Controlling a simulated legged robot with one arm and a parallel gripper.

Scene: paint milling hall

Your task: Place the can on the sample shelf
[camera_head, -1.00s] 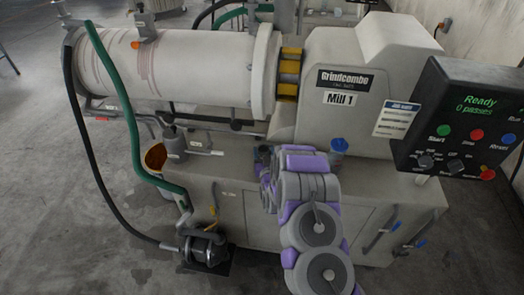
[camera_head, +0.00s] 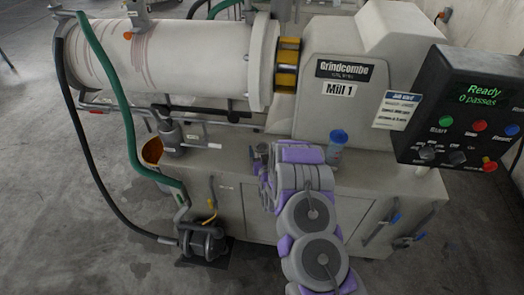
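A small clear container with a blue lid (camera_head: 336,148) stands upright on the top ledge of the mill's cabinet, just right of my arm. I cannot tell whether it is the can; no other can is plain to see. My gripper (camera_head: 262,152) is at the far end of my grey and purple arm, over the ledge and left of the container, apart from it. Its fingers are small, dark and mostly hidden by the arm, so I cannot tell whether they hold anything. No shelf marked for samples is clear; the cabinet ledge (camera_head: 400,178) is the flat surface in view.
Mill 1 (camera_head: 345,85) fills the back, with its white drum (camera_head: 180,62) at left. A control box (camera_head: 470,110) reading "Ready, 0 passes" juts out at right. A green hose (camera_head: 127,125), an orange-brown bucket (camera_head: 152,150) and a pump (camera_head: 203,243) are at left. The front-left floor is clear.

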